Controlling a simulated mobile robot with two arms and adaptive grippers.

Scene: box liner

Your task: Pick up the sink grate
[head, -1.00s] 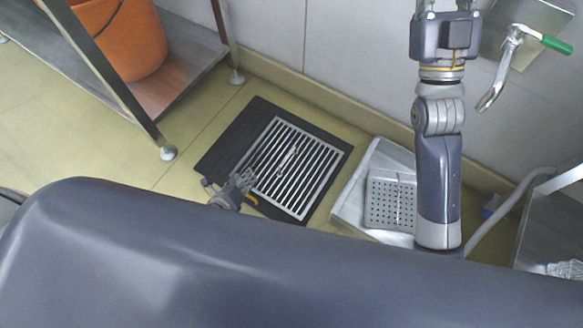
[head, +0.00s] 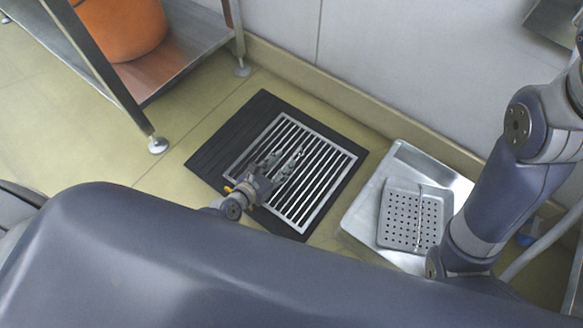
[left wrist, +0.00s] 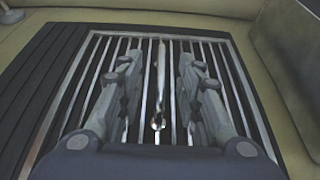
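A square metal grate (head: 322,198) with parallel bars and a light frame lies on a black mat-like surface (head: 215,150) on the floor. In the left wrist view the grate (left wrist: 222,75) fills the middle, with a thin silver handle-like bar (left wrist: 161,75) along its centre. My left gripper (head: 284,165) is over the grate. Its fingers are spread, one on each side of the silver bar, with nothing held between them; it also shows in the left wrist view (left wrist: 160,68). I cannot tell the fingertips' exact height. My right gripper is out of view.
A perforated metal plate (head: 405,222) lies in a shallow metal tray (head: 362,222) to the right of the grate. A steel shelf (head: 175,65) with an orange bucket (head: 120,30) stands at the upper left. The wall (head: 390,60) runs behind. Floor is clear left of the mat.

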